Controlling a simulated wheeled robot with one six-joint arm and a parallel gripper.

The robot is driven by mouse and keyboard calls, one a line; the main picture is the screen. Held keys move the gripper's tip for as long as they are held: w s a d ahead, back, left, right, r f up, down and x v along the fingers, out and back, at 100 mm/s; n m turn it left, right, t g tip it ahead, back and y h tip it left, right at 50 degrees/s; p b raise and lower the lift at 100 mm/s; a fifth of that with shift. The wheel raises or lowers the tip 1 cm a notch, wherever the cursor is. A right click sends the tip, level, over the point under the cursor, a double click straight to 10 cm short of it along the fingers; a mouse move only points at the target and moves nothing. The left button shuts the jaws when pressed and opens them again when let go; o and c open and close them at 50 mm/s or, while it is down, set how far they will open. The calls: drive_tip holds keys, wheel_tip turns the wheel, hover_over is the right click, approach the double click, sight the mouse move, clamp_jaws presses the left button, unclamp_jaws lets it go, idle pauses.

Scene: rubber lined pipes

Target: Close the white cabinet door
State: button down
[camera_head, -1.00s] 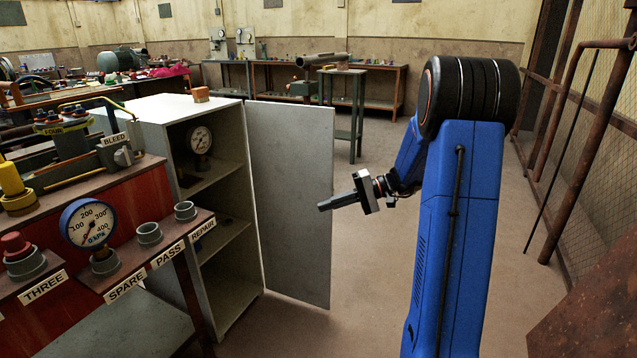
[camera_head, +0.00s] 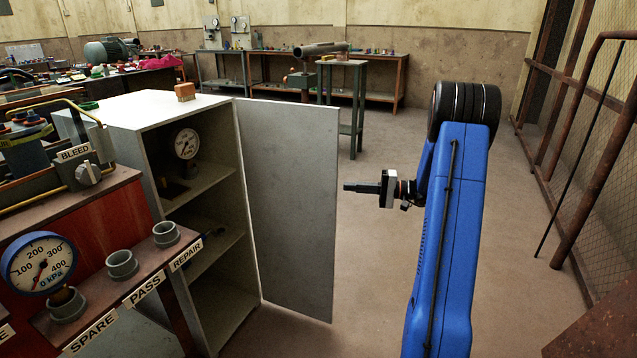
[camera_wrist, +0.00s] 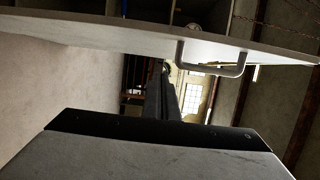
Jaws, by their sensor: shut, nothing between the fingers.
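The white cabinet (camera_head: 115,107) stands left of centre in the head view, its front open and its shelves showing. Its white door (camera_head: 285,205) is swung wide open to the right, with its inner face towards the head camera. My gripper (camera_head: 346,187) is shut and empty, pointing left just right of the door's free edge in the picture. Contact cannot be told. In the wrist view, my gripper's dark fingers (camera_wrist: 165,88) point ahead, below a pale panel, likely the door (camera_wrist: 125,38), with a bar handle (camera_wrist: 215,66) on it.
A gauge (camera_head: 186,143) sits inside the cabinet, and a small orange-brown block (camera_head: 185,91) is on top. A red panel (camera_head: 95,215) with fittings stands at the lower left. A small green table (camera_head: 343,95) is behind the door. Mesh fencing (camera_head: 590,150) lines the right; floor between is clear.

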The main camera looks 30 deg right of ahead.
sight(320, 189)
drive_tip(key=x, duration=0.3)
drive_tip(key=s+x, duration=0.1)
drive_tip(key=x, duration=0.3)
drive_tip(key=a+x, duration=0.1)
drive_tip(key=x, duration=0.2)
drive_tip(key=shift+a, duration=0.4)
drive_tip(key=shift+s+a, duration=0.4)
drive_tip(key=shift+s+a, duration=0.1)
